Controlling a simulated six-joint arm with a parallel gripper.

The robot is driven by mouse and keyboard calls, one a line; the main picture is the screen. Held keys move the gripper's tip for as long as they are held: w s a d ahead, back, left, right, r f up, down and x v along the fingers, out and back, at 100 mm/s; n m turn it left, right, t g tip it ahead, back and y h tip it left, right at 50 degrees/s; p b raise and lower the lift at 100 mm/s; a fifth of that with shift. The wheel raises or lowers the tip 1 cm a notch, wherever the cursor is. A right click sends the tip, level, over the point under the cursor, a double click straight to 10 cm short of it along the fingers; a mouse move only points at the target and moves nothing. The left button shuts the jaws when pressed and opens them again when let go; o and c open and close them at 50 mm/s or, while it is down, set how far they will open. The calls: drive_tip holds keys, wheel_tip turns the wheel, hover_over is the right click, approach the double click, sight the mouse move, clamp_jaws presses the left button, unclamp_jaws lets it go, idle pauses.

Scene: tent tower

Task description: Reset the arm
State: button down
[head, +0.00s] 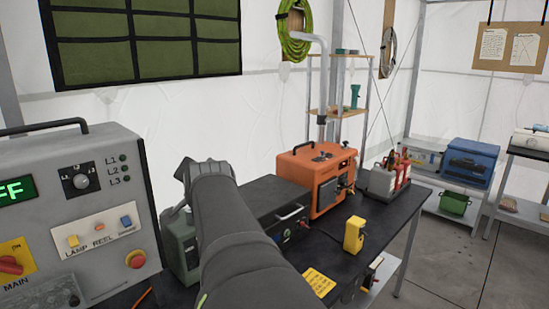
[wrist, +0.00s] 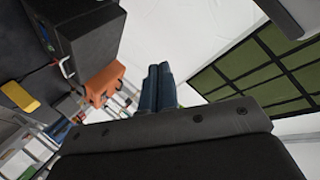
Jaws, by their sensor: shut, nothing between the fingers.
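My gripper (wrist: 159,72) shows in the wrist view as two dark blue-grey fingers lying side by side, closed against each other with nothing between them. In the head view my dark grey arm rises from the bottom centre, and its end stands above the table between the grey control panel (head: 90,185) and the black case (head: 262,200). The fingers are hard to make out there. The gripper appears to be in free air, apart from the objects.
The black table (head: 375,250) carries a green box (head: 180,248), an orange machine (head: 312,180), a yellow device (head: 354,235) and a yellow note (head: 319,282). A green-paned window (head: 140,40) is behind. Floor at right is clear.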

drive_tip(key=w+d+m+t+h, duration=0.1)
drive_tip(key=d+m+h, duration=0.2)
drive_tip(key=d, duration=0.7)
drive_tip(key=w+d+m+t+h, duration=0.1)
drive_tip(key=w+d+m+h, duration=0.1)
drive_tip(key=d, duration=0.7)
drive_tip(key=shift+w+d+r+m+t+h, duration=0.3)
drive_tip(key=shift+d+m+t+h, duration=0.15)
drive_tip(key=shift+m, duration=0.85)
